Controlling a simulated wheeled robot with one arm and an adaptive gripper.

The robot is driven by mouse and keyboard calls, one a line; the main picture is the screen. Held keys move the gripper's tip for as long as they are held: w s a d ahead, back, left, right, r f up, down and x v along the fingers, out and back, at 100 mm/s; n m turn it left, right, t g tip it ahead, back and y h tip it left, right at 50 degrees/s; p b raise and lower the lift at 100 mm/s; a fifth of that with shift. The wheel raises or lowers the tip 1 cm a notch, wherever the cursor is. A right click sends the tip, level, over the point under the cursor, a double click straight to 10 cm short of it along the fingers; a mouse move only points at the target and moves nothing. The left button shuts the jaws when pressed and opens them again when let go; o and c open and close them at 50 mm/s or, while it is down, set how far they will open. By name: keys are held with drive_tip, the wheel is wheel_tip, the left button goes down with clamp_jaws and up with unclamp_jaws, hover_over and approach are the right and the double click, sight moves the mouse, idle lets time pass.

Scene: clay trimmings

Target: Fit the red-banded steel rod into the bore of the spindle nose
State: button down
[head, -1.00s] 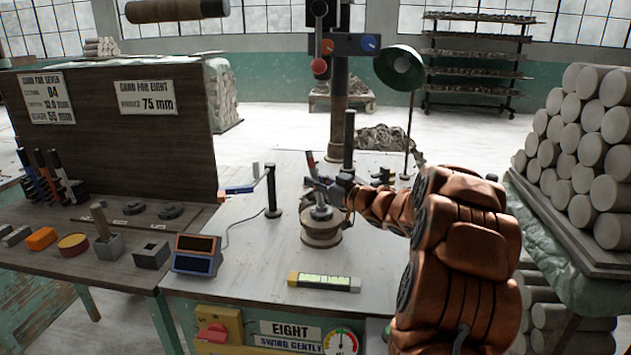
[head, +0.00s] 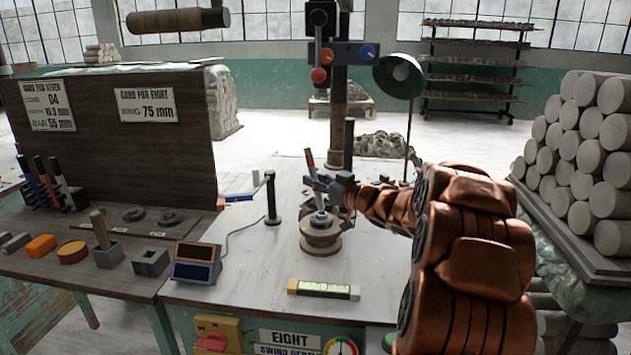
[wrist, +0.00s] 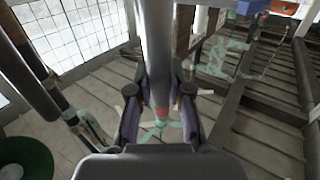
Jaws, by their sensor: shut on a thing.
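The steel rod (wrist: 158,45) is a grey cylinder between my fingers in the wrist view, with a reddish band (wrist: 161,112) near the fingertips. In the head view a thin piece with a red upper end (head: 309,158) rises, slightly tilted, from my gripper (head: 322,186). My gripper also shows in the wrist view (wrist: 160,110), shut on the rod. The spindle nose (head: 320,219) is a grey metal piece on a round tan base (head: 320,241), just below my gripper. Its bore and the rod's lower end are too small to make out, so I cannot tell whether they touch.
A black post (head: 271,197) stands left of the spindle. A lit level-like bar (head: 324,290) lies in front, and a two-screen box (head: 196,263) sits at the table's left edge. A dark column (head: 340,110) and a green lamp (head: 398,74) stand behind.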

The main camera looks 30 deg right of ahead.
drive_tip(key=s+a+r, duration=0.1)
drive_tip(key=s+a, duration=0.7)
drive_tip(key=s, duration=0.3)
drive_tip(key=w+d+r+t+y, duration=0.1)
drive_tip(key=w+d+r+t, duration=0.2)
drive_tip(key=w+d, duration=0.7)
drive_tip(key=shift+w+r+p, duration=0.4)
drive_tip(key=shift+w, duration=0.15)
drive_tip(key=shift+d, duration=0.1)
wheel_tip(320, 180, down, 6)
drive_tip(key=shift+r+b, duration=0.1)
drive_tip(key=shift+b, duration=1.15)
drive_tip(key=shift+p, duration=0.45)
idle(1.2)
drive_tip(key=shift+f+b, duration=0.8)
drive_tip(key=shift+f, duration=1)
